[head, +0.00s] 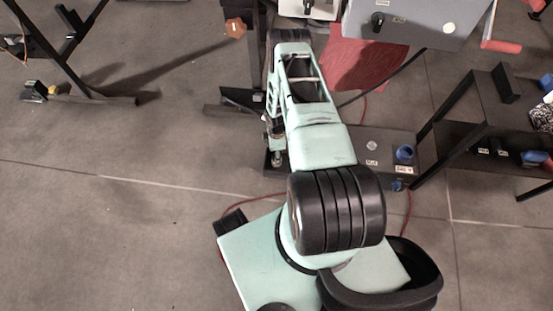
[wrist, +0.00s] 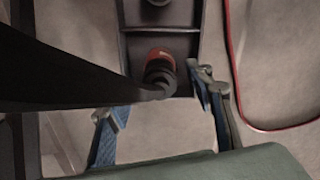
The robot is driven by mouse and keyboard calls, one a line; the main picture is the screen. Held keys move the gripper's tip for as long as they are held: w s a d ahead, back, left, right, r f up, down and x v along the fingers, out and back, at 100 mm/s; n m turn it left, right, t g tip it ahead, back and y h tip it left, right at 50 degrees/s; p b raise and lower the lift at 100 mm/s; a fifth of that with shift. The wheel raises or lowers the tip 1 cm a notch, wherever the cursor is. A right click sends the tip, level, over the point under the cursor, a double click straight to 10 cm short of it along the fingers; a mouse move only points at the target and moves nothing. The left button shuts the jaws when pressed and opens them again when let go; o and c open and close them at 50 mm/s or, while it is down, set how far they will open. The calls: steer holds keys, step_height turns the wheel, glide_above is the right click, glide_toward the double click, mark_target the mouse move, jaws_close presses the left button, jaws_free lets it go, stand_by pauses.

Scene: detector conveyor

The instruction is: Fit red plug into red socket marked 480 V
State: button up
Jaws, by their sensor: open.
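In the wrist view a red part with dark round rings (wrist: 160,68) sits on a dark frame. I cannot tell whether it is the red plug or the red socket. My gripper (wrist: 158,98) is open, its blue-padded fingers apart, one on each side of the lower end of this part; no contact shows. A dark beam crosses from the left and hides part of the space by the left finger. In the head view my arm covers much of the dark socket panel (head: 385,143). A blue socket (head: 404,153) with a white label below shows there; no red socket is clear.
A grey box (head: 415,22) with a black knob stands at the top. A black stand (head: 487,127) with blue parts is at the right. A dark-legged frame (head: 85,99) is at the left. A red cable (head: 409,210) runs over the floor. Open floor lies at left.

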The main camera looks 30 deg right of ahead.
jaws_close()
steer(key=shift+r, duration=0.1)
